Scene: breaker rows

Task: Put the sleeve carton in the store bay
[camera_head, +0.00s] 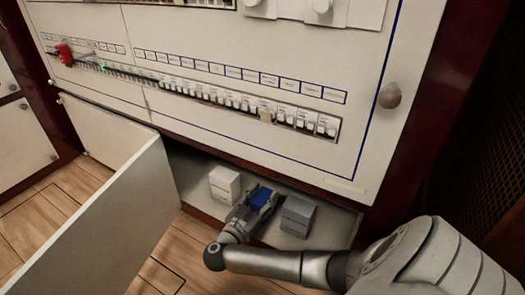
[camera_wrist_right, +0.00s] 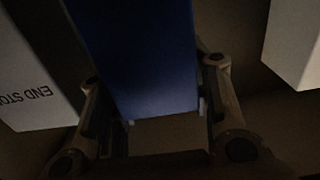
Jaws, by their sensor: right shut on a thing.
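A blue carton (camera_head: 262,196) sits between the fingers of my right gripper (camera_head: 257,203), inside the low bay (camera_head: 330,225) under the breaker panel. In the right wrist view the blue carton (camera_wrist_right: 140,60) fills the gap between both fingers, which are shut on it. No label on it is readable, so I cannot confirm that it is the sleeve carton. Whether it touches the bay floor is unclear. My left gripper is out of view.
A white box (camera_head: 224,184) stands left of the gripper and a grey box (camera_head: 297,215) right of it, both close. One neighbouring box (camera_wrist_right: 30,85) reads "END STO…". An open door panel (camera_head: 120,225) stands left. A red device (camera_head: 65,54) is on the breaker row.

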